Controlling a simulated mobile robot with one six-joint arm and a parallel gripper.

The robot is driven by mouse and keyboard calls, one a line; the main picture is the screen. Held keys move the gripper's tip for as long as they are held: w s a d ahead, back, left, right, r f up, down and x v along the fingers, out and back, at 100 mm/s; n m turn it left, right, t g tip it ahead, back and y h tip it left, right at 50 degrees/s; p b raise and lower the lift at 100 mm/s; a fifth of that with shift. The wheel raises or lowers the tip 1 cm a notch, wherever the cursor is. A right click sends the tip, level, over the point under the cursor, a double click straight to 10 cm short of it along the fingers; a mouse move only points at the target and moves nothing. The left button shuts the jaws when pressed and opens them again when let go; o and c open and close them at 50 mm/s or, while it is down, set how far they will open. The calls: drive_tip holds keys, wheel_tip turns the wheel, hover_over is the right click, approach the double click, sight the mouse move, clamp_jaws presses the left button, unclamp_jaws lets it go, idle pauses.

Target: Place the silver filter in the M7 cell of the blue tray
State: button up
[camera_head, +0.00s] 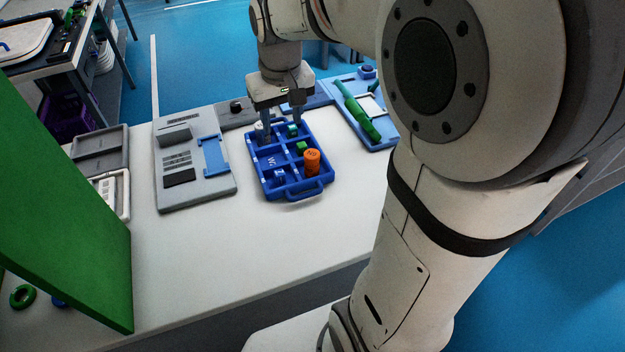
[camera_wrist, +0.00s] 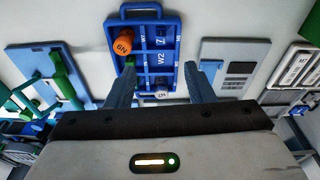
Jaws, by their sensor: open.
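The blue tray (camera_head: 289,193) lies on the white table, its handle toward the near side; in the wrist view the tray (camera_wrist: 173,18) has its handle at the top. A small pale silvery round piece (camera_head: 259,127), likely the silver filter, is in the far left of the tray beside my left finger. It also shows in the wrist view (camera_wrist: 161,94), low between the fingers. My gripper (camera_head: 282,126) is open over the tray's far end, fingers pointing down, with nothing visibly held; it also shows in the wrist view (camera_wrist: 160,72). I cannot clearly read the M7 label.
An orange cylinder (camera_head: 312,162), a green block (camera_head: 301,147) and a teal piece (camera_head: 291,131) occupy the tray's right side. A grey device (camera_head: 195,190) stands left of it, a light blue tray with green parts (camera_head: 360,115) right. A green panel (camera_head: 65,200) rises near left. The front table is clear.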

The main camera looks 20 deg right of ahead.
drive_tip(key=s+f+t, duration=0.1)
drive_tip(key=s+f, duration=0.2)
drive_tip(key=s, duration=1.2)
drive_tip(key=shift+s+d+m, duration=0.15)
drive_tip(key=shift+s+m, duration=0.2)
drive_tip(key=shift+m, duration=0.05)
